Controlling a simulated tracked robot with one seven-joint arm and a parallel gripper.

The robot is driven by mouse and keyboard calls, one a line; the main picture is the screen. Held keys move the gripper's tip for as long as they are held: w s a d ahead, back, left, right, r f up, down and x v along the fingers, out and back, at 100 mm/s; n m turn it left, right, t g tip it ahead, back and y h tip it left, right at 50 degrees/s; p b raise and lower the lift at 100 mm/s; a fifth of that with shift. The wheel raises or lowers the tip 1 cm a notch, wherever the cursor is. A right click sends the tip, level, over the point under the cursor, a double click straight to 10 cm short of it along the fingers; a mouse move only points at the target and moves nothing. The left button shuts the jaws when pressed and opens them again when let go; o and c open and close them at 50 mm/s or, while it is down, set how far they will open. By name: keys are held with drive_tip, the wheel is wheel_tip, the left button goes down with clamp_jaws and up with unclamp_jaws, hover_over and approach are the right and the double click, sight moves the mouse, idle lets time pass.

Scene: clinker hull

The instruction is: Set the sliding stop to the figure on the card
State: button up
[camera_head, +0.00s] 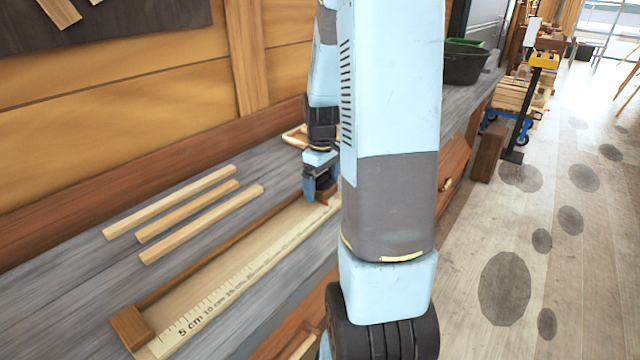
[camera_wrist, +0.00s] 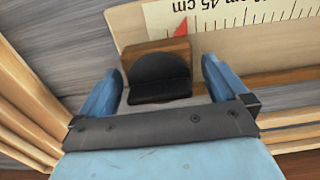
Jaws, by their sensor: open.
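The sliding stop (camera_wrist: 183,46) is a wooden block with a black grip and a red pointer (camera_wrist: 181,28). In the wrist view it stands against the ruler scale (camera_wrist: 240,17), the pointer near the "45 cm" label; the exact reading is unclear. My gripper (camera_wrist: 162,70) is open, one blue finger on each side of the black grip. Contact cannot be told. In the head view my gripper (camera_head: 321,190) is at the far end of the ruler board (camera_head: 235,270), and a red spot shows beside it. No card with a legible figure shows.
Loose wood strips (camera_head: 190,205) lie on the grey bench left of the board. A wooden end block (camera_head: 131,326) closes the board's near end. A black tub (camera_head: 465,62) sits farther along the bench. A yellow-topped stand (camera_head: 543,62) is on the floor; the floor at right is mostly open.

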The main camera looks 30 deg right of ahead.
drive_tip(key=c, duration=1.5)
drive_tip(key=shift+s+a, duration=0.1)
